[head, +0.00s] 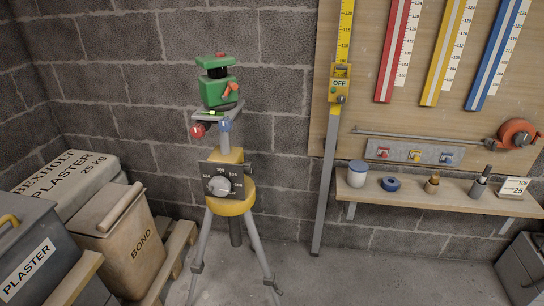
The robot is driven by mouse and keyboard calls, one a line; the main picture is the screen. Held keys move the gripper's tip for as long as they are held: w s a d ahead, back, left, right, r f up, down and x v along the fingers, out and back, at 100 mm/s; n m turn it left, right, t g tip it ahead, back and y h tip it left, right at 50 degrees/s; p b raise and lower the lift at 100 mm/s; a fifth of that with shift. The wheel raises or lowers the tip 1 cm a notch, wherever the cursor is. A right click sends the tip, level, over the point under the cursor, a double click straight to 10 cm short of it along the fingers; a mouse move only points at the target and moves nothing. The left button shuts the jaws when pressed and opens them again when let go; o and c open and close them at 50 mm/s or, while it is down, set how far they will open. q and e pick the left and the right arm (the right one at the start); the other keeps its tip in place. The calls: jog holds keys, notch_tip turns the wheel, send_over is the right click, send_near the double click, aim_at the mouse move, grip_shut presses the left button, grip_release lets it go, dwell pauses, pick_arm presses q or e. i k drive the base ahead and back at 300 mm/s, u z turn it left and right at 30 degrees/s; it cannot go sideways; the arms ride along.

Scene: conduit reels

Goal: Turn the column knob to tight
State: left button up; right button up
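A tripod stands in front of the block wall, with a yellow collar (232,207) around its column. A dark plate (236,172) with small white number-like markings is mounted at the collar. A round grey knob (219,186) sits on the plate's front. It may be the column knob; no "tight" mark is readable, so its setting cannot be told. A green instrument (218,90) sits on the tripod head, with a red knob (198,130) and a blue knob (226,126) below it. Neither of my grippers is in view.
Plaster bags (75,178), a bond bag (130,240) and a pallet (178,258) stand at left. A staff with a yellow "OFF" unit (339,84) leans right of the tripod. A shelf (430,201) holds small items. Floor around the tripod's right side is clear.

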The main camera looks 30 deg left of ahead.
aim_at(247, 165)
jog(key=u, duration=0.7)
jog(key=i, duration=0.95)
jog(key=u, duration=1)
